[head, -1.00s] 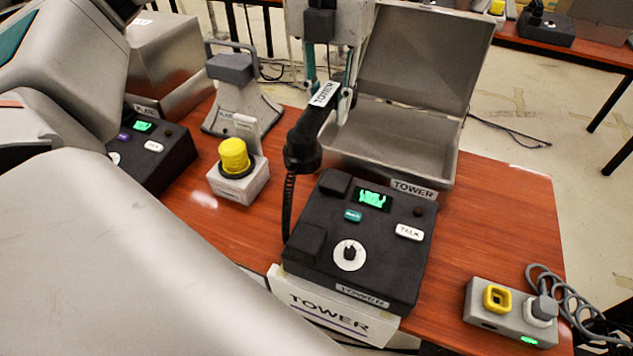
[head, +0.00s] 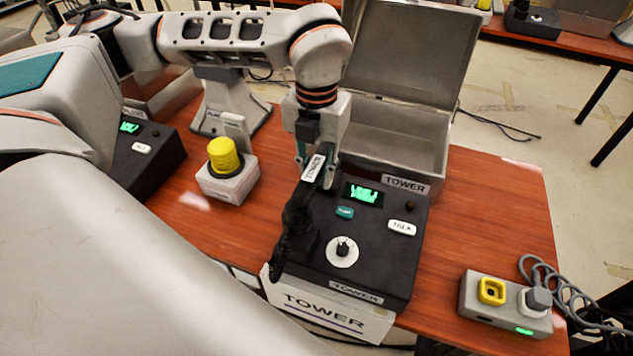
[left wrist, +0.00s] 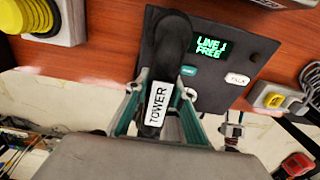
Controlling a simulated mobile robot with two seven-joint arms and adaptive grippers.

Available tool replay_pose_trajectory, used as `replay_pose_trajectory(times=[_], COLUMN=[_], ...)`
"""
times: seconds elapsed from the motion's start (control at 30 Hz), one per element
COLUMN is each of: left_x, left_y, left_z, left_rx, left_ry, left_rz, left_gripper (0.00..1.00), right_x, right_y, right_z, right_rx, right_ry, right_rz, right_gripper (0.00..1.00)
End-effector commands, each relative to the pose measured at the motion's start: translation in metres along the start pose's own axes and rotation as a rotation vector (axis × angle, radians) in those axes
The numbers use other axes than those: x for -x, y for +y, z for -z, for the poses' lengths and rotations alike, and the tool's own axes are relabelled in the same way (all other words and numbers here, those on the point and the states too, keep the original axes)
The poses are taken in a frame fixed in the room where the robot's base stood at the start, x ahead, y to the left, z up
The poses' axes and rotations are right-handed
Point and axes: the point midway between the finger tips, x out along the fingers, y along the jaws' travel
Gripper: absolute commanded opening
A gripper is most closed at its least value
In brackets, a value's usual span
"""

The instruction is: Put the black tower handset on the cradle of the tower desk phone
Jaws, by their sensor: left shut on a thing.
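The tower desk phone (head: 385,267) is a black box with a green lit screen, a TALK button and a white dial, standing at the table's front edge. In the left wrist view, the desk phone (left wrist: 226,92) shows "LINE 1 FREE" on its screen. My left gripper (head: 316,176) is shut on the middle of the black tower handset (head: 298,215), at its white TOWER label. The handset lies lengthwise over the phone's left side, where the cradle is, and hides it. I cannot tell whether it touches the cradle. The handset (left wrist: 174,45) also shows between the fingers in the left wrist view.
An open metal box (head: 400,150) stands behind the phone. A grey socket box (head: 505,310) with a cable sits at front right.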

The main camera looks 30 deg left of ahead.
Motion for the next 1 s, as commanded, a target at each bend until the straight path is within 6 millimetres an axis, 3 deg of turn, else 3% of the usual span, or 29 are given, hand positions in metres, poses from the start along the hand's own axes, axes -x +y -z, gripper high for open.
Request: replay_pose_trajectory(times=[0.2,0.6,0.63,0.7,1.0], left_x=[-0.031,-0.037,-0.037,-0.036,-0.036], left_y=[0.0,0.0,0.0,0.0,0.0], left_z=[0.001,0.0,0.0,0.0,0.0], left_rx=[0.0,0.001,0.001,0.001,0.001], left_ry=[0.003,0.001,0.002,0.001,0.001], left_rz=[-0.001,0.0,-0.001,-0.001,-0.001], left_gripper=[0.0,0.0,0.26,0.4,0.4], right_x=[-0.001,-0.002,-0.002,-0.002,-0.002], right_y=[0.0,-0.001,-0.001,-0.001,-0.001], right_z=[-0.002,-0.005,-0.005,-0.005,-0.004], right_rx=[0.0,-0.001,-0.001,-0.001,-0.001], right_ry=[-0.002,-0.004,-0.004,-0.004,-0.003], right_rz=[0.0,0.001,0.001,0.001,0.001], right_gripper=[0.4,0.4,0.4,0.4,0.4])
